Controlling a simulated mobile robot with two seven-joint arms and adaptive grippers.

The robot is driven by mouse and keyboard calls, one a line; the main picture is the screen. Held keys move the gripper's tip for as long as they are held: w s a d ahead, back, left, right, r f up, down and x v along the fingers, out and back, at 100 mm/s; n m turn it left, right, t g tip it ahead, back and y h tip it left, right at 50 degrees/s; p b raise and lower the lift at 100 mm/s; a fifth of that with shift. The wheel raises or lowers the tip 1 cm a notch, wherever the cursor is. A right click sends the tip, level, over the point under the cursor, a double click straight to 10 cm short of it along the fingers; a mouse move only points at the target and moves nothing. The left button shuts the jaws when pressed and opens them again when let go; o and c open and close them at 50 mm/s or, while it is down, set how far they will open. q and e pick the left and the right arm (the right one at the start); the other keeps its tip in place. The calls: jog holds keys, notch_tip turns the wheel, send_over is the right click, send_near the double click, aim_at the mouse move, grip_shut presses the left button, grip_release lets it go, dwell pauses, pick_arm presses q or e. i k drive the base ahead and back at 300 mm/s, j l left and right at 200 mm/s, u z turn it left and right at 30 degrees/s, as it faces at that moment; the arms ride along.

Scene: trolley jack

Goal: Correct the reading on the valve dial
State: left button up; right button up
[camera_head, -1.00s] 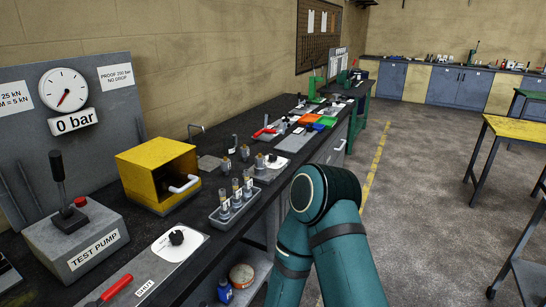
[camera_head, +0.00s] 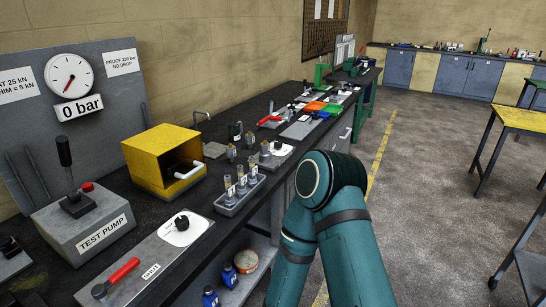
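On the same plate, a red-handled lever (camera_head: 124,270) lies by a "SHUT" label (camera_head: 150,271). A teal arm of mine fills the lower middle. Neither gripper is in view.
The test pump (camera_head: 83,222) with a black lever stands at the left. A yellow open box (camera_head: 158,150), a grey tray of vials (camera_head: 235,206) and small valve parts stand on the black bench. The floor (camera_head: 430,180) to the right is clear up to a yellow table (camera_head: 522,119).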

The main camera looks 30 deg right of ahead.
aim_at(278, 144)
jog(key=i+l+z, duration=0.15)
jog(key=z, duration=0.3)
jog(key=i+l+z, duration=0.2)
jog(key=z, duration=0.3)
